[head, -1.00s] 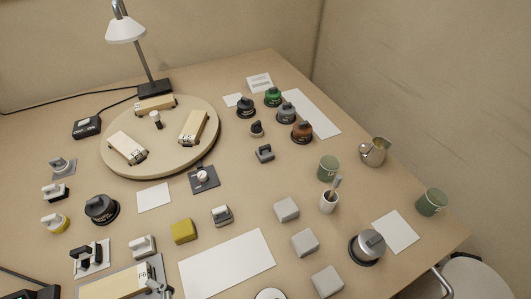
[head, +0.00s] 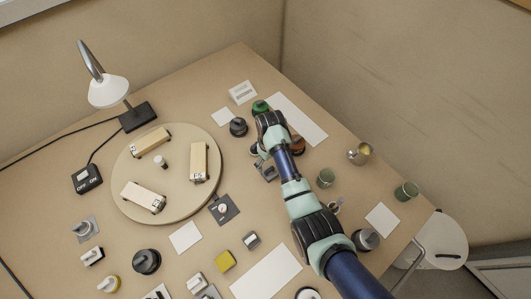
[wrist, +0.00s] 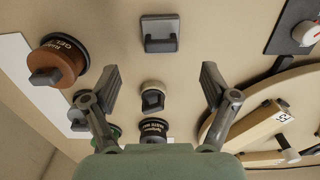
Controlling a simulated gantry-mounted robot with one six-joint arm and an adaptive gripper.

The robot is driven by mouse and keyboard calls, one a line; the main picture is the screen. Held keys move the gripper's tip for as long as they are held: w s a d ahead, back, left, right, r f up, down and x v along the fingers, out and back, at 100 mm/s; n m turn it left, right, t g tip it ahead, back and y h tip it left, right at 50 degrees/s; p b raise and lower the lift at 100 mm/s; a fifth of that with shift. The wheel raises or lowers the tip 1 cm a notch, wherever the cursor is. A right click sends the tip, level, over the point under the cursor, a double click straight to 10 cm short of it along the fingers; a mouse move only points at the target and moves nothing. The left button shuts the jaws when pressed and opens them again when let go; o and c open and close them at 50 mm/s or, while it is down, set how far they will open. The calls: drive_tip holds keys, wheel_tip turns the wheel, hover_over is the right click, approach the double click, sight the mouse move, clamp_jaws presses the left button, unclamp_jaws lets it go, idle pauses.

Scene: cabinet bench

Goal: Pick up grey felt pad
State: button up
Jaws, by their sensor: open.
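A small grey square pad with a grey block handle (wrist: 159,34), which I take for the grey felt pad, lies flat on the bench at the top middle of the wrist view. In the head view it shows beside my arm (head: 268,172), partly covered. My gripper (wrist: 161,80) is open and empty above the bench. In the wrist view the pad appears beyond the fingertips, between their lines and apart from them. A small cream round piece with a dark handle (wrist: 152,96) shows between the fingers. In the head view my arm hides the fingertips.
A brown round pot with a dark knob (wrist: 58,62) is on the left, beside a white sheet (wrist: 25,75). A dark labelled pot (wrist: 153,129) is near the gripper base. The round turntable (head: 188,205) with wooden blocks is on the right in the wrist view.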

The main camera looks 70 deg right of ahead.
sight(269, 169)
drive_tip(key=shift+s+a+f, duration=0.1)
drive_tip(key=shift+s+f, duration=0.1)
drive_tip(key=shift+f, duration=0.05)
wheel_tip(269, 169, down, 2)
drive_tip(key=shift+s+a+f+b, duration=0.1)
drive_tip(key=shift+b, duration=0.55)
wheel_tip(269, 169, down, 6)
drive_tip(key=shift+r+b, duration=0.2)
drive_tip(key=shift+b, duration=1)
drive_tip(key=c, duration=1.1)
